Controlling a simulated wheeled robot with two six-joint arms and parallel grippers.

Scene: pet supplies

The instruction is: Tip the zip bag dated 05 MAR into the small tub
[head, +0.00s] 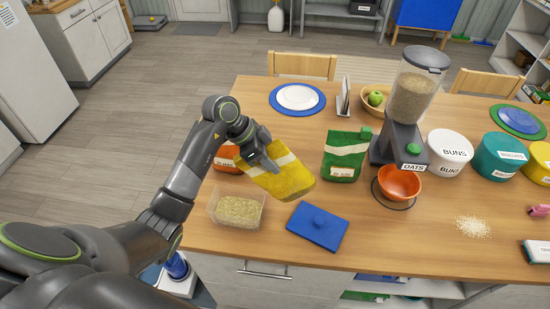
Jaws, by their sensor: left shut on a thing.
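My left gripper (266,160) is shut on a yellow zip bag (283,178) with a pale band. It holds the bag tilted above the table, to the right of and behind the small clear tub (213,217). The tub holds a layer of pale, grainy food. No date can be read on the yellow bag. A green bag (346,150) stands to the right with a small label too blurred to read surely. An orange-red bag (224,158) is partly hidden behind my left arm. My right gripper is out of view.
A blue lid (318,225) lies right of the tub. Further right stand an oats dispenser (411,100), an orange bowl (399,182) and several labelled tubs (449,155). Spilled grains (473,227) lie near the front right. A plate (297,97) is at the back.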

